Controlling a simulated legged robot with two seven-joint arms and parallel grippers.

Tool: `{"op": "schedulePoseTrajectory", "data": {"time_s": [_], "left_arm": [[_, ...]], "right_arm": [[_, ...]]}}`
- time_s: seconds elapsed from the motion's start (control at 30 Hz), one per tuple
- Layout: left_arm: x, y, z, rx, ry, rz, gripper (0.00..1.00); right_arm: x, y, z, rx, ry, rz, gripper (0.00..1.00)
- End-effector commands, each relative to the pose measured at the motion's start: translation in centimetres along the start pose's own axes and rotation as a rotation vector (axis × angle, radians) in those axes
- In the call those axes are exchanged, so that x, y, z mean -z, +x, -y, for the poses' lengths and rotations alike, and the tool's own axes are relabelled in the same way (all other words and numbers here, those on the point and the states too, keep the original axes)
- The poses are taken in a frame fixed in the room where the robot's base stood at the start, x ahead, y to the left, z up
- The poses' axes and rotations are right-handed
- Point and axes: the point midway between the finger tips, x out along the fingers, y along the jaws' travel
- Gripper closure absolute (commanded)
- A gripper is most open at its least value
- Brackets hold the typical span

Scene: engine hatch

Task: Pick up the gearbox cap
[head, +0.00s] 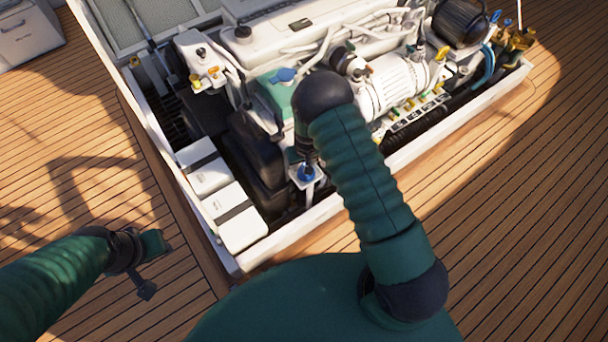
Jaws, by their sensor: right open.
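A blue cap (305,173) sits on a white fitting at the near side of the engine, inside the open hatch. It may be the gearbox cap. Another blue cap (284,75) sits on the green part of the engine, just left of my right arm's dark joint. My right gripper (304,156) points down just above the nearer blue cap. It is open, and its fingers are partly hidden by my arm; contact cannot be made out. My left gripper (147,268) is over the deck at lower left, away from the engine; its finger state is unclear.
The hatch has a raised white rim (234,262). Two white strapped boxes (222,190) stand inside its left side. White hoses and the engine block (390,85) fill the hatch behind my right arm. The wooden deck (530,200) is clear at right.

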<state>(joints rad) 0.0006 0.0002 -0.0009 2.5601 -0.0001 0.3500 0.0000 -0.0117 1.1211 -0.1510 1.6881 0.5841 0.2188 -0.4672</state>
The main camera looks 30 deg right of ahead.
Motion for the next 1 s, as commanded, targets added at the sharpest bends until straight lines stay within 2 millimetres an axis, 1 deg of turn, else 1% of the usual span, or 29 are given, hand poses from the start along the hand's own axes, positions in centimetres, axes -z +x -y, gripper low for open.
{"op": "schedulePoseTrajectory", "data": {"time_s": [0.2, 0.27, 0.33, 0.5, 0.8, 0.83, 1.0], "left_arm": [[-0.6, 2.6, -0.1, 0.0, 0.002, 0.0, 0.66], [-0.7, 2.9, -0.1, -0.001, 0.002, 0.0, 0.66], [-0.7, 2.9, -0.1, -0.001, 0.002, 0.0, 0.66], [-0.6, 2.7, 0.0, 0.0, 0.001, 0.0, 0.66], [-0.6, 2.7, 0.0, 0.0, 0.001, 0.0, 0.66], [-0.6, 2.7, 0.0, 0.0, 0.001, 0.0, 0.66], [-0.6, 2.7, -0.1, 0.0, 0.001, 0.0, 0.66]], "right_arm": [[-0.4, 4.3, -0.8, 0.003, 0.003, 0.004, 0.59], [-0.3, 5.0, -0.6, 0.002, 0.003, 0.003, 0.59], [-0.3, 5.3, -0.6, 0.001, 0.002, 0.003, 0.59], [-0.3, 5.0, -0.5, 0.0, 0.001, 0.003, 0.59], [-0.2, 5.0, -0.6, 0.002, 0.002, 0.003, 0.98], [-0.2, 5.0, -0.6, 0.001, 0.003, 0.003, 1.0], [-0.2, 5.1, -0.6, 0.0, 0.002, 0.003, 1.0]]}}
